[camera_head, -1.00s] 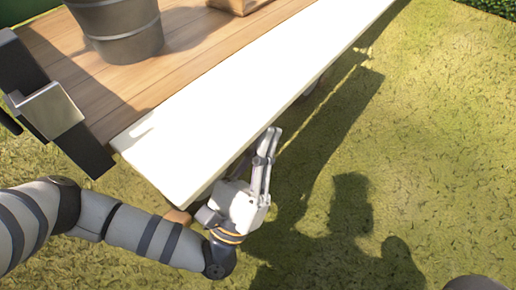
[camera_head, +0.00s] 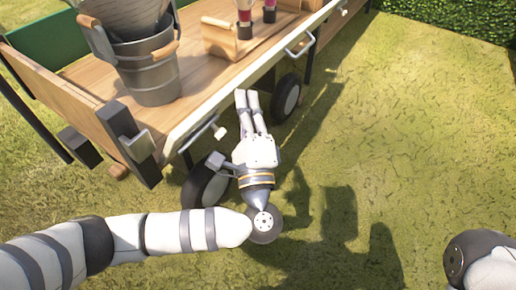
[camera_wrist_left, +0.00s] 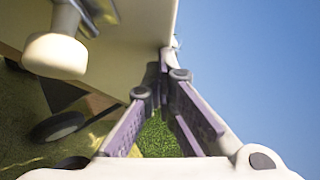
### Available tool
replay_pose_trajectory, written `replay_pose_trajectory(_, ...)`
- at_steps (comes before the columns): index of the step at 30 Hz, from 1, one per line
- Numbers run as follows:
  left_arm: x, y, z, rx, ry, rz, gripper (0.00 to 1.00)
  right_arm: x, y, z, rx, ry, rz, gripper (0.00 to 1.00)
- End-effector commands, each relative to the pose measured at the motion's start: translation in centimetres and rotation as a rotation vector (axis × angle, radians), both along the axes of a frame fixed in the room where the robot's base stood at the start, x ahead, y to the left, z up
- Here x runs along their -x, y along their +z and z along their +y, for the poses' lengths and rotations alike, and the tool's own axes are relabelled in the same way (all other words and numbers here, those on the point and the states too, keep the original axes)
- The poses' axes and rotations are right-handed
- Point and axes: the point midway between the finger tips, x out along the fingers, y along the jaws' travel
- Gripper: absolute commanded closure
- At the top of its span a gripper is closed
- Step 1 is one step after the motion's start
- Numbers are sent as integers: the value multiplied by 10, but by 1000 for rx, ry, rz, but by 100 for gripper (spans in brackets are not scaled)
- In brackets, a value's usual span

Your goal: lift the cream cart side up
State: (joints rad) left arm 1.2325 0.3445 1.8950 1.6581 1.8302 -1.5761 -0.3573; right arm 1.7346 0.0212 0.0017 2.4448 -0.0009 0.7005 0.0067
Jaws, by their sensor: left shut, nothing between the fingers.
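The cream cart side (camera_head: 225,91) runs along the near edge of the wooden cart bed. My left gripper (camera_head: 247,96) is shut and empty, just outside the cart side. Its fingers (camera_wrist_left: 164,68) also show in the wrist view, close by the panel; contact is unclear. My right gripper is out of view.
A metal bucket (camera_head: 148,70) with wooden handles and a wooden crate (camera_head: 232,38) with small bottles stand on the cart bed. Cart wheels (camera_head: 286,97) show below the side. A hedge (camera_head: 455,20) stands at the back right. The grass (camera_head: 400,120) on the right is clear.

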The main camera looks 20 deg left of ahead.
Motion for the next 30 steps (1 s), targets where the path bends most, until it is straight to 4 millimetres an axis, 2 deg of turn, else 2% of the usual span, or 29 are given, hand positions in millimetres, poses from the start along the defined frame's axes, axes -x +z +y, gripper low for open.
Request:
replay_pose_trajectory(1, -1, 19, 6, 42, 5, 4, 100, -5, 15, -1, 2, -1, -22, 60)
replay_pose_trajectory(10, -12, 40, 37, 286, 3, 85, 100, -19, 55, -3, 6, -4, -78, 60)
replay_pose_trajectory(12, -14, 42, 44, 284, 3, 88, 100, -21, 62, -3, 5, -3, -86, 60)
replay_pose_trajectory(21, -21, 47, 64, 282, 2, 90, 100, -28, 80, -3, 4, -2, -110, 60)
replay_pose_trajectory(30, -23, 46, 71, 282, 0, 92, 100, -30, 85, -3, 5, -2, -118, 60)
